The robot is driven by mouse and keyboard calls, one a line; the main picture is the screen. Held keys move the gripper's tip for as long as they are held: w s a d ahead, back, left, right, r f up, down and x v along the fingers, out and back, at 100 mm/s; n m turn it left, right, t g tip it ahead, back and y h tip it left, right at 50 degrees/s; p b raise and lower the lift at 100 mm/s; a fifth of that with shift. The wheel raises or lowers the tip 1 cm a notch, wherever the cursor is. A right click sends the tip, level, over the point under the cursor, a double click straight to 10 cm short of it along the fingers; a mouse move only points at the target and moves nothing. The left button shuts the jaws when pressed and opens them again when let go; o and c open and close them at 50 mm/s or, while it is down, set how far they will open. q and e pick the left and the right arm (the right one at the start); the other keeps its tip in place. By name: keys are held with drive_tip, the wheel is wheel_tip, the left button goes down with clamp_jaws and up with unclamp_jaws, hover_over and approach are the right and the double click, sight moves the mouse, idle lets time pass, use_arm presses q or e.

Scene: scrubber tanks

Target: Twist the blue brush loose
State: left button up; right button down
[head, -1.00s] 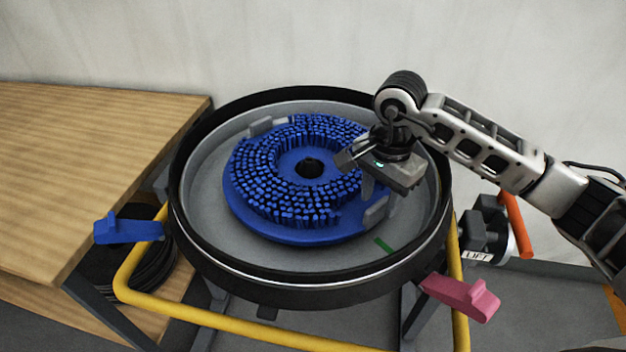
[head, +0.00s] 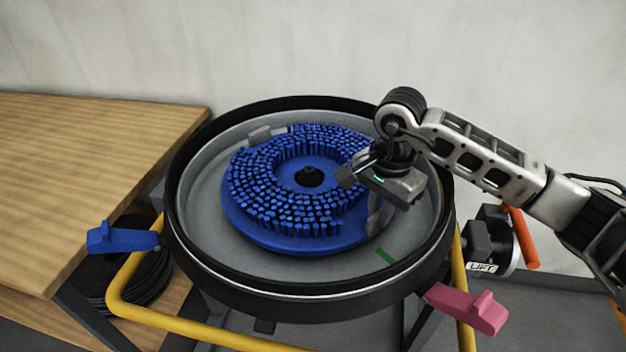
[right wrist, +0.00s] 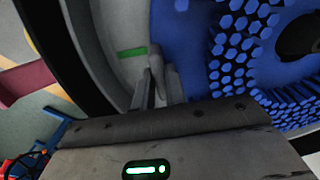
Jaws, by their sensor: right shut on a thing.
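The blue brush (head: 265,225) is a thick disc with blue bristles and a dark centre hole. It lies bristles up inside the round grey tank (head: 203,205). A grey lug (head: 268,133) stands at its far left edge, and another grey lug (head: 379,216) at its right edge. My right gripper (head: 374,203) is over the right edge of the brush, shut on the right lug. In the right wrist view the fingers (right wrist: 158,90) are close together at that lug, beside the blue disc (right wrist: 185,50). My left gripper is not in view.
The tank has a black rim (head: 300,302) and a green mark (head: 387,256) on its floor. A blue lever (head: 122,237) and a pink lever (head: 467,308) stick out. A yellow frame rail (head: 200,333) runs in front. A wooden bench (head: 80,180) stands left. A LIFT knob (head: 490,245) is right.

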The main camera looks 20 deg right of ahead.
drive_tip(key=shift+w+d+n+b, duration=0.3)
drive_tip(key=shift+w+d+b, duration=0.1)
drive_tip(key=shift+d, duration=0.05)
drive_tip(key=shift+w+d+n+b, duration=0.3)
drive_tip(key=shift+d+n+b, duration=0.3)
drive_tip(key=shift+d, duration=0.1)
drive_tip(key=shift+d+f, duration=0.1)
drive_tip(key=shift+w+d+n+b, duration=0.8)
drive_tip(key=shift+d, duration=0.25)
drive_tip(key=shift+w+d+n+b, duration=0.35)
drive_tip(key=shift+w+d+n, duration=0.1)
drive_tip(key=shift+w+n, duration=0.05)
drive_tip(key=shift+w+d+n, duration=0.5)
drive_tip(key=shift+w+d, duration=0.05)
